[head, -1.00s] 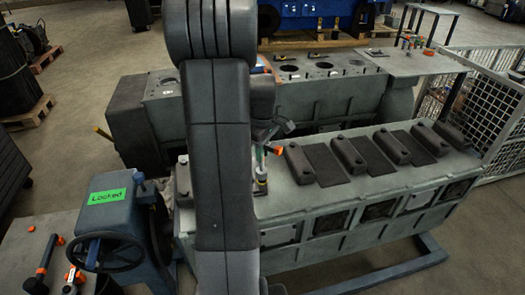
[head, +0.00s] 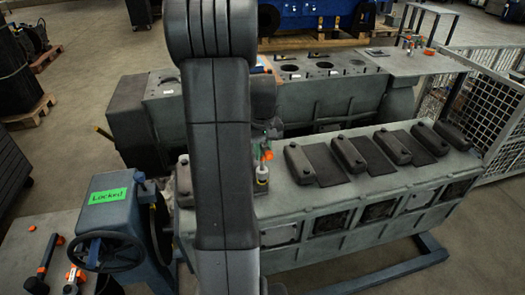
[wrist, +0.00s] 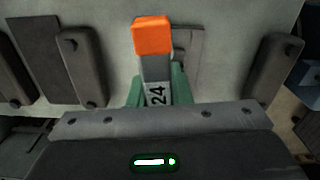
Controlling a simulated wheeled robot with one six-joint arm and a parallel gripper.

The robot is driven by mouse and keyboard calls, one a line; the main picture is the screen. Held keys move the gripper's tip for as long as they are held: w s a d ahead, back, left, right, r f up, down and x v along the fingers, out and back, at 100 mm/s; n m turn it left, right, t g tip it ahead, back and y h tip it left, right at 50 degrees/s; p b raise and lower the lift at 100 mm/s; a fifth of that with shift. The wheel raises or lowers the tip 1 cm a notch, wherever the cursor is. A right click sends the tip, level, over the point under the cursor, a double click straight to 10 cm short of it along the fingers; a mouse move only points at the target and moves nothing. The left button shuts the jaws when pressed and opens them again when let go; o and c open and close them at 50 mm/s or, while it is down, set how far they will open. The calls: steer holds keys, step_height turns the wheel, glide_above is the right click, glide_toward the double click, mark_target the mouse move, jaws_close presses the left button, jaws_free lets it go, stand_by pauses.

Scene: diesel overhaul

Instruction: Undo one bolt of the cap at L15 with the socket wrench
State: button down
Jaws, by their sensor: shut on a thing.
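My gripper (wrist: 157,93) has green fingers and is shut on the socket wrench (wrist: 153,37), a grey tool marked 24 with an orange end. In the head view the orange end of the wrench (head: 267,155) shows just right of my arm, above the left part of the near engine block. Several dark caps (head: 299,163) stand in a row on the block; in the wrist view one cap (wrist: 82,66) is left of the wrench and another (wrist: 275,68) is right. I cannot read L15, nor tell whether the wrench touches a bolt.
The near block's top (head: 285,200) is pale grey, with flat dark strips between caps. A blue stand with a handwheel (head: 107,250) and a green "Locked" sign (head: 107,196) is at left. A second block (head: 335,95) stands behind, a mesh cage (head: 497,110) at right.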

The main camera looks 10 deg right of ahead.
steer(key=m, duration=0.7)
steer(key=shift+a+m, duration=0.1)
steer(key=shift+m, duration=3)
